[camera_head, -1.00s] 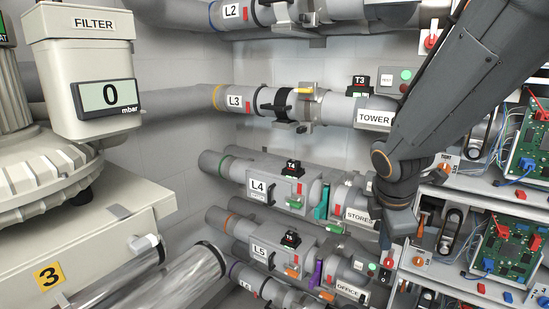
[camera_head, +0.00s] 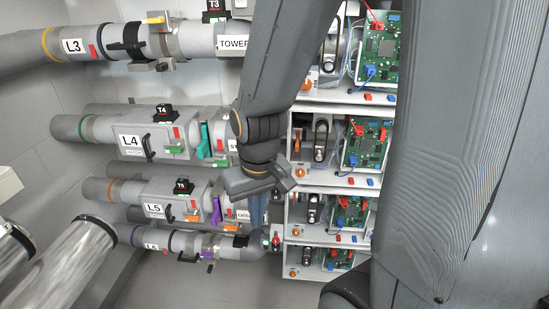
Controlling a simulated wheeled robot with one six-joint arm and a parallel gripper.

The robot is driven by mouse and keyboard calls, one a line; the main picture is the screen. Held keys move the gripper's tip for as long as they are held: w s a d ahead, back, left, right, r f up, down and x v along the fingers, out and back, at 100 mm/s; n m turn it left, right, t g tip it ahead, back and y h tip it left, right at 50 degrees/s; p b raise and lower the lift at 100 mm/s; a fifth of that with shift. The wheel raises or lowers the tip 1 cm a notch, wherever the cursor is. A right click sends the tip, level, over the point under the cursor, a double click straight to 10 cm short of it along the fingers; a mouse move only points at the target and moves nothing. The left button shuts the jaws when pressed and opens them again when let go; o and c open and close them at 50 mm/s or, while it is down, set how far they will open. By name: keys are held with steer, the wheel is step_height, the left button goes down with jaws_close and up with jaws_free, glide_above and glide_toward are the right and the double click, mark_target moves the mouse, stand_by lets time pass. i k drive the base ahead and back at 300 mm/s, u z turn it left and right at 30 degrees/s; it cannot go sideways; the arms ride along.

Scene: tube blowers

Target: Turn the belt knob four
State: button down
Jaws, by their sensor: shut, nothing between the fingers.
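Several orange knobs sit at the left ends of the stacked shelf bays. One orange knob (camera_head: 299,84) is in the top bay, another orange knob (camera_head: 294,175) is in the second bay, and a low orange knob (camera_head: 292,273) is at the bottom. Their markings are too small to read, so I cannot tell which is belt knob four. My gripper (camera_head: 265,185) is shut and empty, just left of the shelves at about the second bay's height. Its fingertips are hard to make out. It appears apart from the knobs.
Grey pipes labelled L3 (camera_head: 73,45), L4 (camera_head: 129,141) and L5 (camera_head: 153,208) run at the left. Bays hold green circuit boards (camera_head: 366,150) with red and blue plugs. My large arm links cover the right side and upper middle.

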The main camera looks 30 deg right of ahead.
mark_target(300, 173)
steer(key=z, duration=1.95)
steer(key=k, duration=0.9)
steer(key=u, duration=1.35)
